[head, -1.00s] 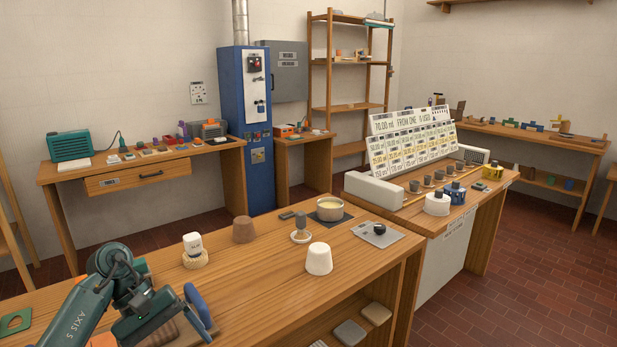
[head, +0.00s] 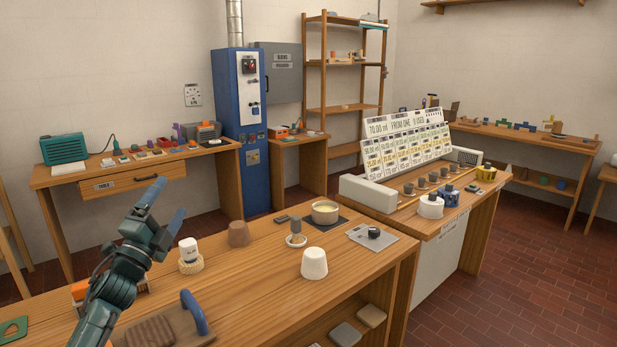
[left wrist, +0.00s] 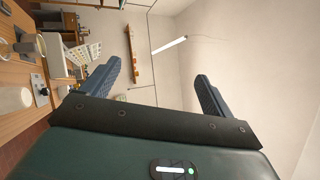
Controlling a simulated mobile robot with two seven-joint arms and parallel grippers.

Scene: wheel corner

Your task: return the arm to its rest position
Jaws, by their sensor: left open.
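My left arm (head: 118,285) comes in from the lower left of the head view and is raised over the left end of the wooden bench (head: 250,290). Its gripper (head: 166,202) points up, well above the bench top. The two dark blue fingers are apart with nothing between them. In the left wrist view the fingers (left wrist: 155,88) are also spread wide, with only wall and ceiling between them. My right gripper is in neither view.
Near the arm are a white-capped jar on a woven ring (head: 190,256), a brown cup (head: 239,234) and a board with a blue handle (head: 193,312). A white cup (head: 314,263) and a pot (head: 325,212) stand further right. The air around the raised gripper is clear.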

